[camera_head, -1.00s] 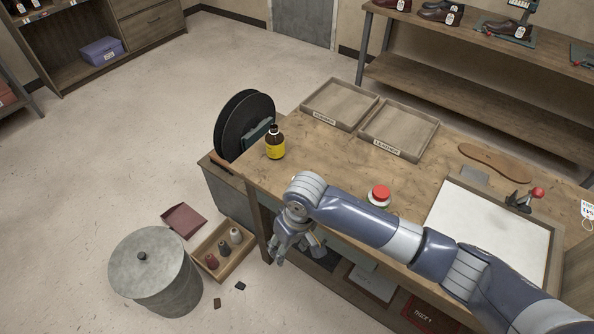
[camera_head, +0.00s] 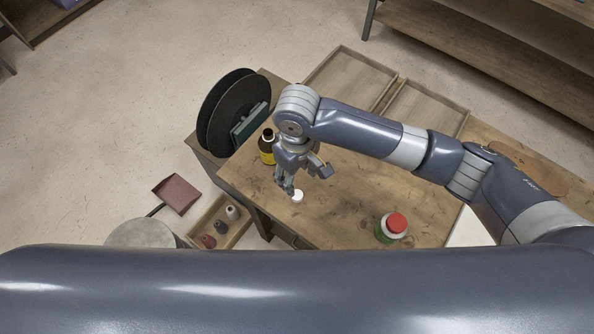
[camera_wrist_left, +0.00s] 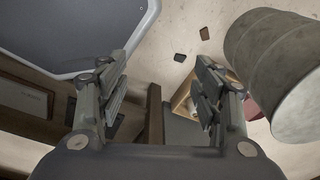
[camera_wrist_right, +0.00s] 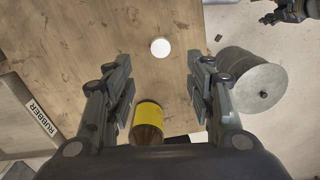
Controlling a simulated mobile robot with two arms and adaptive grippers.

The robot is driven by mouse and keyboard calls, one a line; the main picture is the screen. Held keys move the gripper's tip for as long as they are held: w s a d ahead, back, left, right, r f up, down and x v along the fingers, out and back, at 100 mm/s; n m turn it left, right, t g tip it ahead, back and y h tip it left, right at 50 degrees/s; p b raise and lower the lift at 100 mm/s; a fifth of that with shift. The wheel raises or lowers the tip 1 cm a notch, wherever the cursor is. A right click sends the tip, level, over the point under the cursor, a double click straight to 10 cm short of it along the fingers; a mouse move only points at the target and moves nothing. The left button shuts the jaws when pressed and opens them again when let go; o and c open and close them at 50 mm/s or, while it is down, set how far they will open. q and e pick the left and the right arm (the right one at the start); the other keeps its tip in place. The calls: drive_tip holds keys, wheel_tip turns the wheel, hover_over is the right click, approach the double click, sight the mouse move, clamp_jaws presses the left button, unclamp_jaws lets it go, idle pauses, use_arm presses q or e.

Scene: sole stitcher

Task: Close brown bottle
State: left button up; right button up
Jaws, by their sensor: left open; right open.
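The brown bottle (camera_head: 267,146) with a yellow label stands upright near the bench's left end, beside a black reel. In the right wrist view the bottle (camera_wrist_right: 147,116) shows below the fingers, closer to the left one. A small white round cap (camera_head: 297,196) lies on the bench near the front edge; it also shows in the right wrist view (camera_wrist_right: 160,47). My right gripper (camera_head: 304,178) is open and empty above the bench, over the area between bottle and cap. My left gripper (camera_wrist_left: 160,88) is open and empty in front of the bench, low beside its edge.
The black reel (camera_head: 232,112) stands left of the bottle. A green container with a red top (camera_head: 391,226) stands on the bench to the right. Wooden trays (camera_head: 350,76) lie at the back. A metal bin (camera_wrist_right: 246,80) and dustpan (camera_head: 177,193) are on the floor.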

sight(297, 195)
use_arm(q)
drive_tip(key=s, duration=0.7)
use_arm(e)
drive_tip(key=f, duration=0.1)
drive_tip(key=s+f, duration=0.1)
drive_tip(key=f, duration=0.1)
drive_tip(key=shift+s+f+p, duration=0.1)
drive_tip(key=shift+f+p, duration=0.2)
drive_tip(key=shift+p, duration=0.05)
drive_tip(key=shift+s+f, duration=0.1)
drive_tip(key=shift+f, duration=0.9)
drive_tip(key=f, duration=0.2)
drive_tip(key=w+f+p, duration=0.1)
drive_tip(key=f, duration=0.1)
drive_tip(key=shift+p, duration=0.3)
drive_tip(key=shift+w+f, duration=0.1)
drive_tip(key=shift+f, duration=0.25)
use_arm(q)
drive_tip(key=shift+w+a+r, duration=0.1)
drive_tip(key=shift+w+r, duration=0.5)
drive_tip(key=shift+w, duration=0.25)
drive_tip(key=shift+w+a+r, duration=0.1)
drive_tip(key=shift+w+r, duration=0.45)
drive_tip(key=shift+w, duration=0.3)
use_arm(e)
drive_tip(key=c, duration=0.8)
